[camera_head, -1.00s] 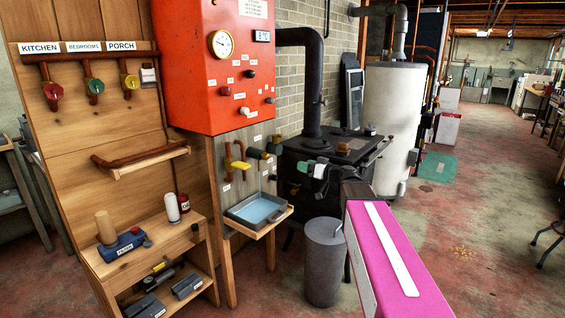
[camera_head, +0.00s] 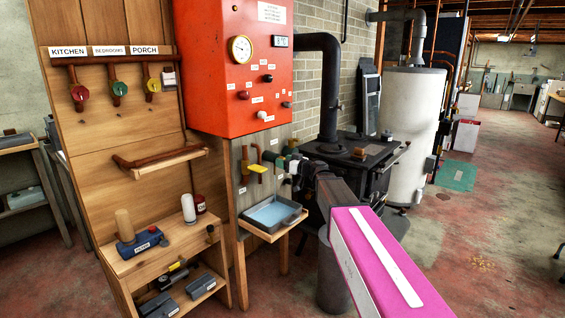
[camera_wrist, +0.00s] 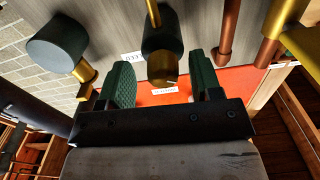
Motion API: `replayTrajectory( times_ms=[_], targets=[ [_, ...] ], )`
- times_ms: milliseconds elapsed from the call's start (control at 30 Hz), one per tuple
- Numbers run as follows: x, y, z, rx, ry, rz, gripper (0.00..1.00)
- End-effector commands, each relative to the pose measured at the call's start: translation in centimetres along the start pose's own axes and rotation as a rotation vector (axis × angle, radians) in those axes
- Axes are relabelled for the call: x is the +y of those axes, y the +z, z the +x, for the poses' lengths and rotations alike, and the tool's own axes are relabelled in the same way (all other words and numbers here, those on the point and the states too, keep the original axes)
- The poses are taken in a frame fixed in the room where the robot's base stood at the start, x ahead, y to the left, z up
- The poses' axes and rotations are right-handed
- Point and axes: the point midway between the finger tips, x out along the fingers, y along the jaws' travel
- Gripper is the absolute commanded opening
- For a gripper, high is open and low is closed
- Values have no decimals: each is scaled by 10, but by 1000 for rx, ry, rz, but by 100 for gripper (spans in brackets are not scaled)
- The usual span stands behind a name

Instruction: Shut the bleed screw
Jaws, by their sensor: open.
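In the wrist view, a dark round-bodied fitting with a brass end (camera_wrist: 162,68) sticks out from the grey board between the two green-padded fingers of my gripper (camera_wrist: 163,84). It is probably the bleed screw, but I cannot read the small labels beside it. The fingers are open on either side of it, with a gap showing on both sides. In the head view my gripper (camera_head: 291,168) is at the grey board under the red boiler (camera_head: 225,75). It hides much of the fittings there.
A second dark knob on a brass stem (camera_wrist: 57,42) and a copper pipe (camera_wrist: 229,30) flank the fitting. A yellow lever (camera_head: 257,168) is left of my gripper. A tray of blue liquid (camera_head: 301,217) lies below. The black stove (camera_head: 372,150) is close on the right.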

Motion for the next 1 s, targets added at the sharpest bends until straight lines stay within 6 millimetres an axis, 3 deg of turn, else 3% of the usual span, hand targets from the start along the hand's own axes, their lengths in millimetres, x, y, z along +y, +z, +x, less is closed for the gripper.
replayTrajectory(
  times_ms=[167, 467, 567, 633, 1000],
  targets=[
    [1, 0, 13, 0, 0, 0, 59],
    [0, 0, 14, 0, 0, 0, 59],
    [0, 0, 14, 0, 0, 0, 33],
    [0, 0, 14, 0, 0, 0, 10],
    [0, 0, 14, 0, 1, 36, 10]
  ],
)
